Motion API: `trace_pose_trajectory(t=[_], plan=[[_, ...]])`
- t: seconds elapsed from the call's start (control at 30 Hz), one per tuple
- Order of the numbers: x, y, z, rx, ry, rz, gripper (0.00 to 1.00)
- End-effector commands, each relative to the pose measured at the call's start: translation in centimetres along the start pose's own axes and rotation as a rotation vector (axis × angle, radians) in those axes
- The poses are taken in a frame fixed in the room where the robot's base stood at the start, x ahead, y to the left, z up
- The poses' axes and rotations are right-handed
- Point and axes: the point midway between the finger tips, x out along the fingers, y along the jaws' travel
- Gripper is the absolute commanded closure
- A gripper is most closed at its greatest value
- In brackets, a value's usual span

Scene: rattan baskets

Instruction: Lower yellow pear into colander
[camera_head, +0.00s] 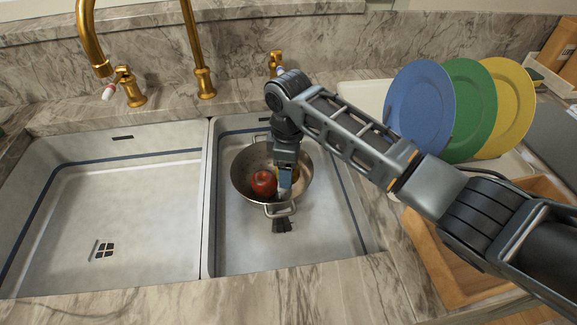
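A metal colander (240,186) with side handles sits in the right basin of the sink. A red apple (263,183) lies inside it, on the left. My gripper (285,192) points down into the colander, just right of the apple. A small yellowish patch (296,173) shows beside the gripper; it may be the yellow pear, mostly hidden by the gripper. I cannot tell whether the fingers are shut on it or whether it touches the colander.
The left basin (130,215) is empty. Brass taps (204,82) stand behind the sink. Blue (420,103), green (470,110) and yellow (512,108) plates stand at the right. A wooden tray (440,265) lies under my arm.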

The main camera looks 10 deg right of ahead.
Motion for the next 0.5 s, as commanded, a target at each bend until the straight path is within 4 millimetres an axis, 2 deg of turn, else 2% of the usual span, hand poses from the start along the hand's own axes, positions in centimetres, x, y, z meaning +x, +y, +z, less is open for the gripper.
trace_pose_trajectory(t=[0.5], plan=[[0.75,-0.01,-0.01,0.000,0.000,0.000,0.70]])
